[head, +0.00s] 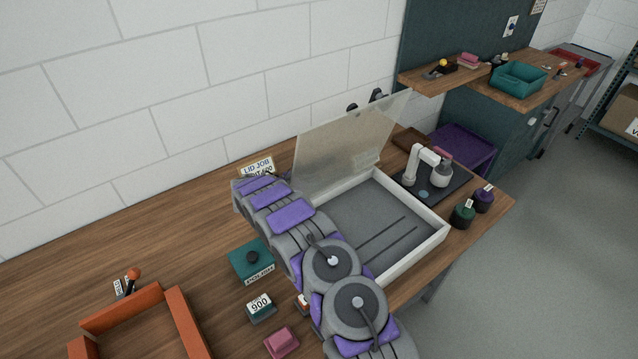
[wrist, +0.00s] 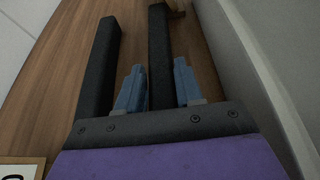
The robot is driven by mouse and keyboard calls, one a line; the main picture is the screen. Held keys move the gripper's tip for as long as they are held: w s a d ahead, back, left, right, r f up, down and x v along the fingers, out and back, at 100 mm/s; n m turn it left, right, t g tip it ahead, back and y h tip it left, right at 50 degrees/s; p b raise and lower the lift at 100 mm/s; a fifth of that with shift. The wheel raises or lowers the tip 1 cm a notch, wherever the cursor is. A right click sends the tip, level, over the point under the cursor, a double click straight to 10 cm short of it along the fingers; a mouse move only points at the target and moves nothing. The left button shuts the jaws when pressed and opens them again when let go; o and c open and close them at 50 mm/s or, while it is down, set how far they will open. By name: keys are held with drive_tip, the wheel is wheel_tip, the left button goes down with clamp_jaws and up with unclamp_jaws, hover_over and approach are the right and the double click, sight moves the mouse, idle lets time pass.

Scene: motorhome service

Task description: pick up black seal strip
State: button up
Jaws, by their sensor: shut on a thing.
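Two long black strips show in the wrist view over the wooden bench. One black seal strip (wrist: 160,50) runs between the two blue-grey fingers of my gripper (wrist: 159,84), which is shut on it. The other black strip (wrist: 99,65) lies to the left, outside the fingers and roughly parallel. I cannot tell whether the held strip is clear of the bench. In the head view my arm reaches back toward the wall and hides the gripper and both strips.
A white-walled tray (head: 436,238) with a raised translucent lid (head: 345,145) stands right of my arm; its pale wall borders the wrist view's right side. An orange tray (head: 185,322), a teal block (head: 250,262) and a pink block (head: 281,343) sit nearer. Bench at left (head: 130,240) is clear.

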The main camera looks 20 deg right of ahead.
drive_tip(key=shift+s+d+r, duration=0.1)
drive_tip(key=shift+s+d, duration=0.05)
drive_tip(key=shift+d, duration=0.1)
